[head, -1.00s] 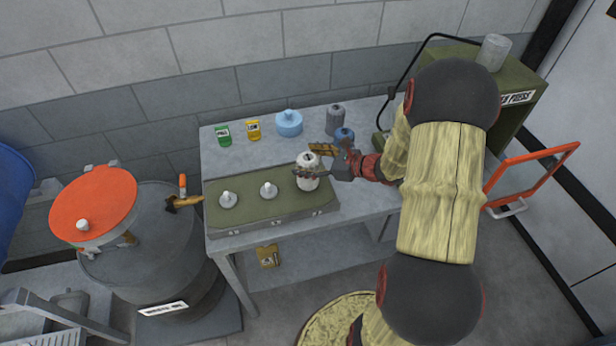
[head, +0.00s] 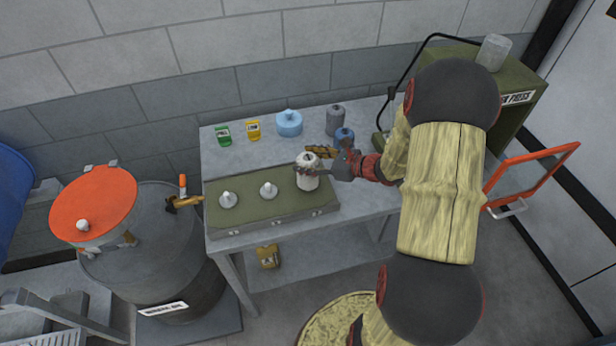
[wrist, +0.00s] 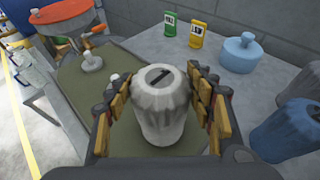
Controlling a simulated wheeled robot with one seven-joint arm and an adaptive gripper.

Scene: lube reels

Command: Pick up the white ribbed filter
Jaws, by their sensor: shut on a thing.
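The white ribbed filter (head: 307,179) is at the right end of the green-topped tray (head: 245,207) on the grey table. In the wrist view the filter (wrist: 162,105) stands upright with a dark mark on its top. My gripper (head: 308,172) reaches it from the right. Its two padded fingers (wrist: 163,105) lie on either side of the filter and are shut on it. The filter's lower end is over the green surface; I cannot tell whether it touches it.
Two small white knobs (head: 228,200) (head: 269,190) stand left on the tray. Green (head: 223,135) and yellow (head: 253,129) boxes, a light blue canister (head: 289,123), a grey filter (head: 335,120) and a blue filter (head: 344,138) stand behind. An orange-lidded drum (head: 95,207) is at left.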

